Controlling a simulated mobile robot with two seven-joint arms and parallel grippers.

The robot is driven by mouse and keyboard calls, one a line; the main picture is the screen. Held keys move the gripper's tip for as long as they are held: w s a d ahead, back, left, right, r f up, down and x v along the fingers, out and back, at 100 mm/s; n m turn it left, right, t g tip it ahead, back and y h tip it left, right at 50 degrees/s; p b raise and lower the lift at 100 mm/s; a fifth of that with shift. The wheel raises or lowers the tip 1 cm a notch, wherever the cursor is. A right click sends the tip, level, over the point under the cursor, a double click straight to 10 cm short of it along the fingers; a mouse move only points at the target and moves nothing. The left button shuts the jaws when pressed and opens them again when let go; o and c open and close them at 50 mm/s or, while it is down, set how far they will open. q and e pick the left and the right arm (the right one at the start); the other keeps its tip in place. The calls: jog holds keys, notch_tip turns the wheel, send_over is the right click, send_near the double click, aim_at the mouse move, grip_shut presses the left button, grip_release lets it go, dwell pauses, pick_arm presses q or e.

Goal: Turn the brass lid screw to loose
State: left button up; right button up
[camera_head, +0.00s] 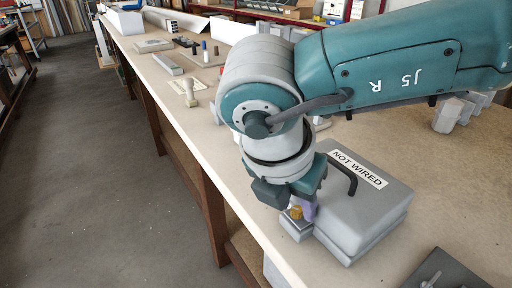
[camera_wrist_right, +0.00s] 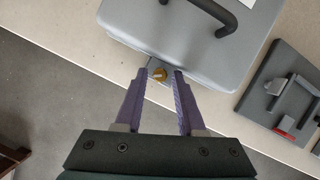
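The brass lid screw (camera_head: 296,212) sits on a small grey ledge at the near edge of a grey box (camera_head: 370,205) with a black handle and a "NOT WIRED" label. In the right wrist view the screw (camera_wrist_right: 158,74) shows between the two purple fingertips. My right gripper (camera_wrist_right: 160,73) is open around it, with a small gap visible on each side. In the head view the right gripper (camera_head: 300,204) points down at the screw, and its fingers partly cover the screw. My left gripper is in neither view.
The box stands close to the workbench's (camera_head: 235,195) left edge. A dark plate (camera_wrist_right: 282,95) with metal fittings and a red part lies beside the box. A cream knobbed piece (camera_head: 189,92), bottles and profiles lie further back. My right arm crosses over the bench.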

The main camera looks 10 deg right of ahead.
jog(key=shift+o, duration=0.7)
jog(key=shift+f, duration=0.1)
